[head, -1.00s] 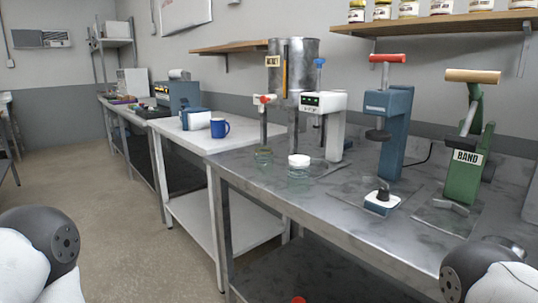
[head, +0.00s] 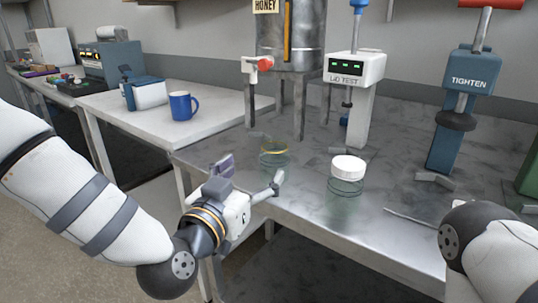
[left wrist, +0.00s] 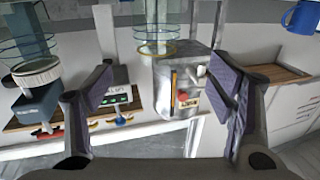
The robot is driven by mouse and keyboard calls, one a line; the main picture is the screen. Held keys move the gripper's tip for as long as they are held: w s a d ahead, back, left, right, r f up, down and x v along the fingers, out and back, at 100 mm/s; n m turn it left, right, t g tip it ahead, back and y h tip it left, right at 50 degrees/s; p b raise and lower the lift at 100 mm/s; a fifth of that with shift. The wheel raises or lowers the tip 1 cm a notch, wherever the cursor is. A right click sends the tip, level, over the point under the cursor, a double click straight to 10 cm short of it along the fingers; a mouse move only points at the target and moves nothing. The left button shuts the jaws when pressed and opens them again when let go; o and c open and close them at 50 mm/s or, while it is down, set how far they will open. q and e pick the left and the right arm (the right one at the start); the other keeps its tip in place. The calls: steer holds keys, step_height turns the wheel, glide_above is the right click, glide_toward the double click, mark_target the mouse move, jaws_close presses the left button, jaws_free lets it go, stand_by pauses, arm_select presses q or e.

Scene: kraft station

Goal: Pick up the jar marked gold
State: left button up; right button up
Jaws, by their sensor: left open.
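The gold-marked jar (head: 275,157) is clear glass with a gold ring at its top. My left gripper (head: 247,178) is open and empty at the bench's front edge, short of the gold-ringed jar. In the left wrist view the scene is upside down. The gold-ringed jar (left wrist: 155,48) shows at the top between the spread fingers (left wrist: 166,88), and the white-lidded jar (left wrist: 37,72) is at the left. My right gripper is out of view.
The honey tank (head: 290,45) stands behind the jars on legs. The lid test stand (head: 356,70) and the blue tighten press (head: 462,110) stand at the right. A blue mug (head: 181,106) is on the white table at left.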

mark_target(271, 149)
arm_select(q)
steer(key=x, duration=0.7)
steer(key=r+b+x, duration=0.1)
steer(key=x, duration=0.3)
steer(key=shift+w+d, duration=0.1)
steer(key=shift+d, duration=0.25)
steer(key=shift+r, duration=0.1)
steer(key=shift+c, duration=0.8)
steer(key=c, duration=1.3)
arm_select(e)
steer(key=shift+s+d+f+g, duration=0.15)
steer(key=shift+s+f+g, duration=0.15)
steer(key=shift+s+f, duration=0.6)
